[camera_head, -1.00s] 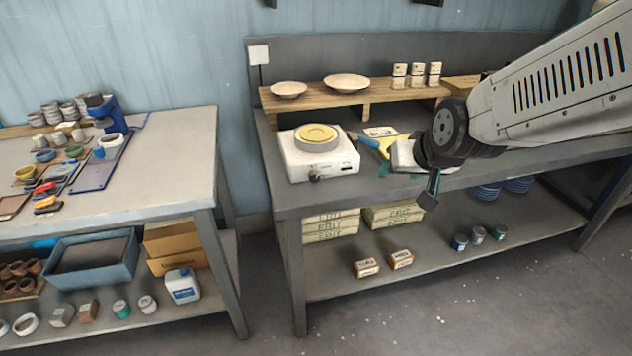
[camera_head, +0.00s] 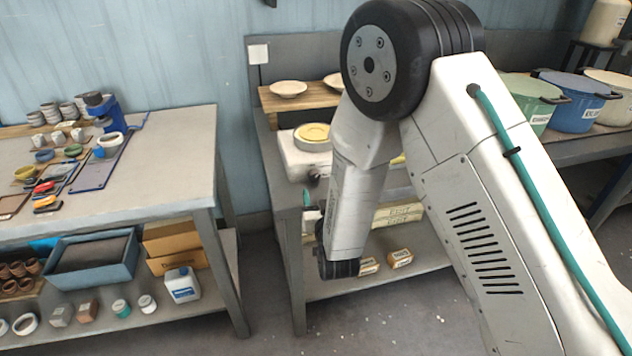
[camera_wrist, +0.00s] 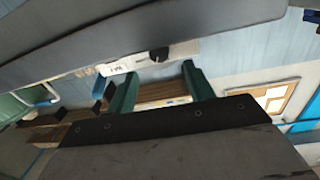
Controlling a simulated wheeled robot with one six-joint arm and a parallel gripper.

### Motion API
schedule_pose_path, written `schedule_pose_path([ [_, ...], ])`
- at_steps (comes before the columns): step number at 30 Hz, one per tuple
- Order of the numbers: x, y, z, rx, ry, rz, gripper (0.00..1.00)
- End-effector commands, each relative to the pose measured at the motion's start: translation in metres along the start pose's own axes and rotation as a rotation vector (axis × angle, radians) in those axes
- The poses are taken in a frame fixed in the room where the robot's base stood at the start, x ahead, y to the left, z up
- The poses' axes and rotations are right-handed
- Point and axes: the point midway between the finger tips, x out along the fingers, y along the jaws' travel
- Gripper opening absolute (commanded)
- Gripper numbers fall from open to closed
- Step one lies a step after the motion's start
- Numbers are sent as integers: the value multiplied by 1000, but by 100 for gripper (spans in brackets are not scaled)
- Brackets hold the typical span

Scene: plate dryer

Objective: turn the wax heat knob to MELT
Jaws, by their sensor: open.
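The wax heater (camera_head: 300,160), a white box with a round yellow-topped pan (camera_head: 313,133), stands near the left end of the workbench. Its dark knob (camera_head: 315,177) is at the lower front face, just left of my arm. In the wrist view the black knob (camera_wrist: 159,54) shows on the white heater front (camera_wrist: 122,66), beyond my fingertips. My gripper (camera_wrist: 160,85) is open, its two green fingers apart with nothing held between them. In the head view my gripper (camera_head: 308,203) is mostly hidden, below the knob and apart from it. The dial markings are too small to read.
The workbench (camera_head: 287,200) has a wooden riser (camera_head: 268,100) with shallow bowls behind the heater. My arm hides much of the bench's middle. Boxes (camera_head: 401,258) lie on the lower shelf. A second table (camera_head: 170,150) stands left, with a floor gap between.

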Motion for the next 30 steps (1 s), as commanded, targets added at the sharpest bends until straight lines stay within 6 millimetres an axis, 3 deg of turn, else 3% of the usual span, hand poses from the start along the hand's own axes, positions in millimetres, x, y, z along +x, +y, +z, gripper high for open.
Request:
schedule_pose_path([
  [12, 61, 2, -1, 1, 1, 2, 52],
  [23, 68, 1, -1, 0, -1, 1, 52],
  [28, 68, 1, -1, 0, -1, 1, 8],
  [30, 68, 1, -1, 0, -1, 1, 8],
])
